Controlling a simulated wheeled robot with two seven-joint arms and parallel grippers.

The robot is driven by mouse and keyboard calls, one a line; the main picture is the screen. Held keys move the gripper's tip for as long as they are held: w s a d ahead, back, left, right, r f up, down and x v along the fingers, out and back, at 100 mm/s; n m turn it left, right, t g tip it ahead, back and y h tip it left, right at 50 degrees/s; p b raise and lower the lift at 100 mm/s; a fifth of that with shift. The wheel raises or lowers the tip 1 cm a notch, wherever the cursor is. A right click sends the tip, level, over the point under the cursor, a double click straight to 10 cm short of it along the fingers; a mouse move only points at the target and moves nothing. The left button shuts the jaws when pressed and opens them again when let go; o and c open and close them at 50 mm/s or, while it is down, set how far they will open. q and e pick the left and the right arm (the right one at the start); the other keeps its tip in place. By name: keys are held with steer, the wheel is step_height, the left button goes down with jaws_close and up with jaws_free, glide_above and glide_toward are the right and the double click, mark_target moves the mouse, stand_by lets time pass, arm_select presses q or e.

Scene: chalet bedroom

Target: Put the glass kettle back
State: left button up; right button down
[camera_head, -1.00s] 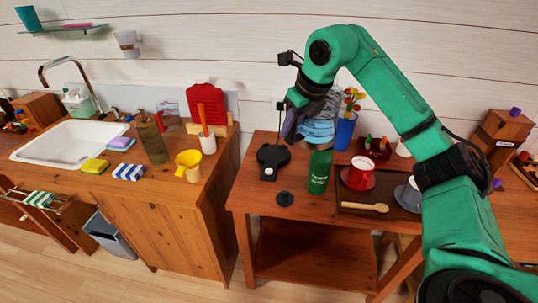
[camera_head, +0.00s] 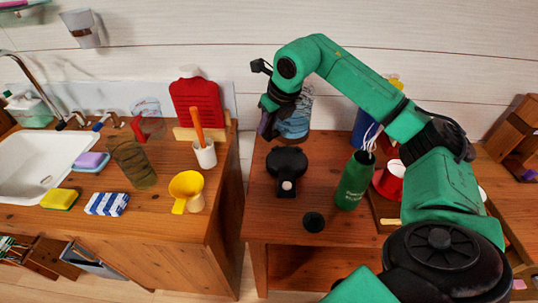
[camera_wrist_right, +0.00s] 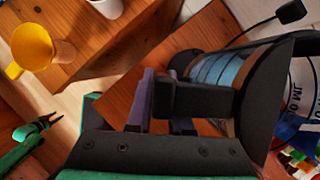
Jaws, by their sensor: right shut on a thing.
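The glass kettle (camera_head: 294,122), with bluish glass, is at the back of the small wooden table in the head view, partly hidden by my right gripper (camera_head: 266,122). In the right wrist view its glass body (camera_wrist_right: 228,76) and black handle (camera_wrist_right: 190,97) show, and the purple fingers of my right gripper (camera_wrist_right: 166,105) are shut on the handle. The black kettle base (camera_head: 286,161) lies empty on the table, just in front of the kettle. I cannot tell the kettle's height above the table. My left gripper (camera_wrist_right: 48,124) shows small in the wrist view, its dark fingers apart and empty.
A green bottle (camera_head: 355,181) stands right of the base, with a red cup (camera_head: 390,181) beyond it. A small black disc (camera_head: 314,222) lies in front.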

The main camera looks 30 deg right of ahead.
mark_target(266, 139)
steer(key=f, duration=0.3)
steer(key=w+f, duration=0.1)
steer(key=f, duration=0.1)
steer(key=shift+f+p, duration=0.3)
step_height(266, 139, down, 7)
steer(key=shift+r+p, duration=0.2)
steer(key=shift+p, duration=0.25)
steer(key=c, duration=0.9)
jaws_free()
arm_select(q)
steer(key=shift+w+r, duration=0.8)
steer(key=shift+r, duration=0.05)
arm_select(e)
steer(key=shift+o, duration=0.4)
steer(key=shift+s, duration=0.1)
